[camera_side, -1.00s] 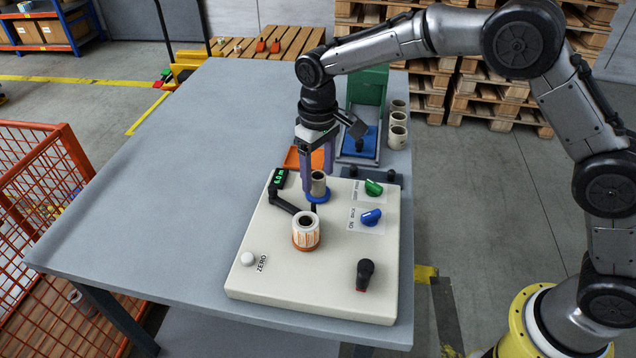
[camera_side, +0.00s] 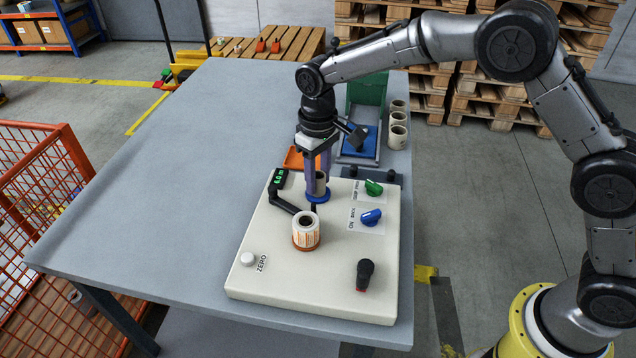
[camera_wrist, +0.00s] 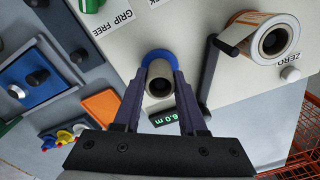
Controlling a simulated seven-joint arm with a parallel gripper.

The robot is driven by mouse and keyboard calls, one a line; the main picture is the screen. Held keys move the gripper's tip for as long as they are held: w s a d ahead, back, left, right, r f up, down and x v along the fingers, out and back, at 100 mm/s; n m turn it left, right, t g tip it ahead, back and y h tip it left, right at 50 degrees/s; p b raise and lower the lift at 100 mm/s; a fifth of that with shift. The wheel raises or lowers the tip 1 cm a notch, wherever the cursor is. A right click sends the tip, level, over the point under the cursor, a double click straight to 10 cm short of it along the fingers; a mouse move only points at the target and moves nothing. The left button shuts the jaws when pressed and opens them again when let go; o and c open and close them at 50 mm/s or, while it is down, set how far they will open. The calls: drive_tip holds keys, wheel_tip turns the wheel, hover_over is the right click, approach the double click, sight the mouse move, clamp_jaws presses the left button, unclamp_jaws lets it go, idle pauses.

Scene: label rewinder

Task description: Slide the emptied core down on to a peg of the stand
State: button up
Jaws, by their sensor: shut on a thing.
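The emptied core (camera_side: 320,186) is a short grey-beige tube standing upright over a blue flange (camera_side: 318,197) at the back of the cream rewinder. My gripper (camera_side: 317,190) points down and is shut on the core, with a purple finger on each side. In the wrist view the core (camera_wrist: 160,80) shows its open end between the fingertips (camera_wrist: 161,90), with the blue flange around it. The stand (camera_side: 371,174) looks like the dark low bar with short pegs just behind the rewinder. Part of it shows at the left in the wrist view (camera_wrist: 66,42).
A wound label roll (camera_side: 306,232) stands on the rewinder in front of my gripper. A display (camera_side: 280,179) and dark lever are close left; green (camera_side: 373,187) and blue (camera_side: 371,217) knobs are right. An orange tray (camera_side: 296,159) and green-blue fixture stand behind. The table's left is clear.

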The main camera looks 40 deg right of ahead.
drive_tip(key=shift+r, duration=3.45)
drive_tip(key=shift+n, duration=0.3)
approach(354, 166)
drive_tip(key=shift+f, duration=4.15)
drive_tip(key=shift+r, duration=0.1)
drive_tip(key=o, duration=1)
